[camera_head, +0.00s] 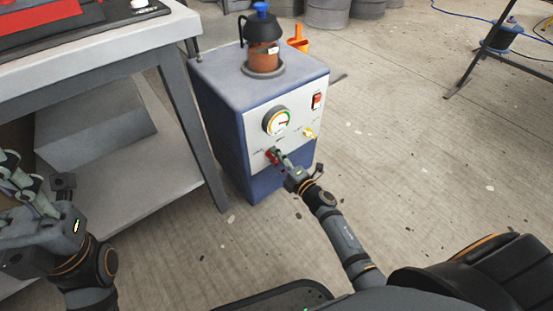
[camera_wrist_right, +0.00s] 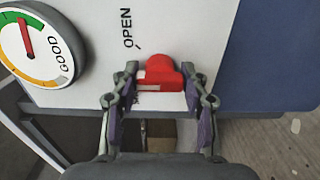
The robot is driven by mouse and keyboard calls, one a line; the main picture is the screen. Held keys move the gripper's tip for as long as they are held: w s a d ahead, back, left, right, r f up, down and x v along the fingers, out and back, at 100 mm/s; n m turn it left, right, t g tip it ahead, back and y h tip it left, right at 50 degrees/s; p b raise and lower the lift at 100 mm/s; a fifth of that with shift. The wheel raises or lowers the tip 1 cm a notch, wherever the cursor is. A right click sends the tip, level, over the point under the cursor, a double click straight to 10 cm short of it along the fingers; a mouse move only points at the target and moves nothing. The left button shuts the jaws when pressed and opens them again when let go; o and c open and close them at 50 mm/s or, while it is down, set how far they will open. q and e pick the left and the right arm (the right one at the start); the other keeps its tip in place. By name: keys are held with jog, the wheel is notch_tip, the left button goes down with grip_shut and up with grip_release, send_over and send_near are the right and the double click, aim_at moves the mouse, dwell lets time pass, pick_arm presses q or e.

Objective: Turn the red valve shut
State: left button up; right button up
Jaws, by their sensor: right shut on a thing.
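The red valve (camera_head: 271,156) is on the white front panel of a blue cabinet. In the right wrist view the red valve (camera_wrist_right: 163,76) has a pale stripe, and the word OPEN is printed on the panel above and left of it. My right gripper (camera_head: 282,160) is at the panel, with its fingers (camera_wrist_right: 161,82) on both sides of the valve, shut on it. The fingers partly cover the valve in the head view. My left gripper (camera_head: 20,185) is at the left edge, away from the cabinet, its finger gap unclear.
The blue cabinet (camera_head: 222,92) carries a dial gauge (camera_head: 277,121), a red switch (camera_head: 316,101), a yellow knob (camera_head: 309,133) and a pot (camera_head: 263,55) on top. A grey-legged table (camera_head: 110,60) stands close on the left. The floor to the right is mostly clear.

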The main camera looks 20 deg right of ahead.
jog(key=n+b, duration=0.1)
jog(key=n, duration=0.3)
jog(key=shift+f+n, duration=0.1)
jog(key=shift+n, duration=0.2)
jog(key=n+b, duration=0.1)
jog(key=n, duration=0.3)
jog(key=shift+n, duration=0.3)
jog(key=o, duration=1.2)
jog(key=shift+c, duration=0.2)
jog(key=v, duration=1.2)
jog(key=shift+r, duration=0.25)
